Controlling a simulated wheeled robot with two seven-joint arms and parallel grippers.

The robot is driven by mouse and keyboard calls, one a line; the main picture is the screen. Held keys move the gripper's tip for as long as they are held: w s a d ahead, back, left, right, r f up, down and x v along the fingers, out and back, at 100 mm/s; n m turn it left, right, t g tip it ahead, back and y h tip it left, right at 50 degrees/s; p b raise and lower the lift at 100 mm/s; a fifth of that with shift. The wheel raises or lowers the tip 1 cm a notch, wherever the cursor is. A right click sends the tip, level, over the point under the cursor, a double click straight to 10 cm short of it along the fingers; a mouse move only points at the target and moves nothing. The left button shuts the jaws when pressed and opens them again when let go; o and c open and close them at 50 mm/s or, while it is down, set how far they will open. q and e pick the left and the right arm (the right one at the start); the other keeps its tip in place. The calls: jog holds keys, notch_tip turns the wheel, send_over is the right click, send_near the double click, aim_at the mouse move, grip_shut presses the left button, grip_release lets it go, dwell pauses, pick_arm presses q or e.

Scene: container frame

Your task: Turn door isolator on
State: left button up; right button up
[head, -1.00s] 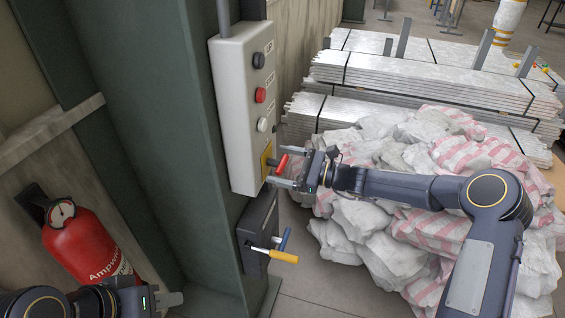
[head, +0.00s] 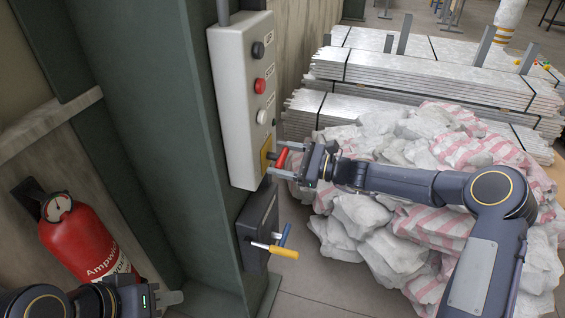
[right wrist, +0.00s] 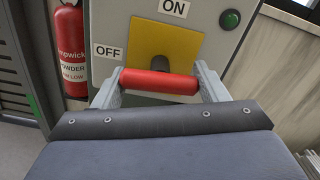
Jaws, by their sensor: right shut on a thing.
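The isolator is a red handle (head: 281,158) on a yellow plate (head: 266,154) at the bottom of a pale control box (head: 238,105). In the right wrist view, the red handle (right wrist: 158,82) lies crosswise in front of the yellow plate (right wrist: 158,50). An ON label (right wrist: 174,8) is above the plate and an OFF label (right wrist: 107,50) to its left. My right gripper (head: 277,159) is shut on the red handle, one finger at each end. My left gripper (head: 172,299) is low at the left, away from the box; its jaw opening is unclear.
Below the box, a dark unit (head: 257,228) carries yellow and blue levers (head: 284,252). A red fire extinguisher (head: 85,240) hangs left of the green column (head: 165,130). Rubble bags (head: 375,220) are piled behind my right arm. A green button (right wrist: 230,18) is near the plate.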

jog(key=n+b, duration=0.4)
jog(key=b, duration=0.3)
jog(key=n+b, duration=0.5)
jog(key=b, duration=0.2)
jog(key=n+b, duration=0.5)
jog(key=b, duration=0.2)
jog(key=shift+f+b, duration=0.35)
jog(key=shift+b, duration=0.05)
jog(key=shift+r+n+b, duration=0.25)
jog(key=shift+n+b, duration=1.25)
jog(key=o, duration=0.9)
jog(key=shift+r, duration=0.1)
jog(key=shift+d, duration=0.1)
jog(key=v, duration=0.7)
jog(key=shift+d, duration=0.3)
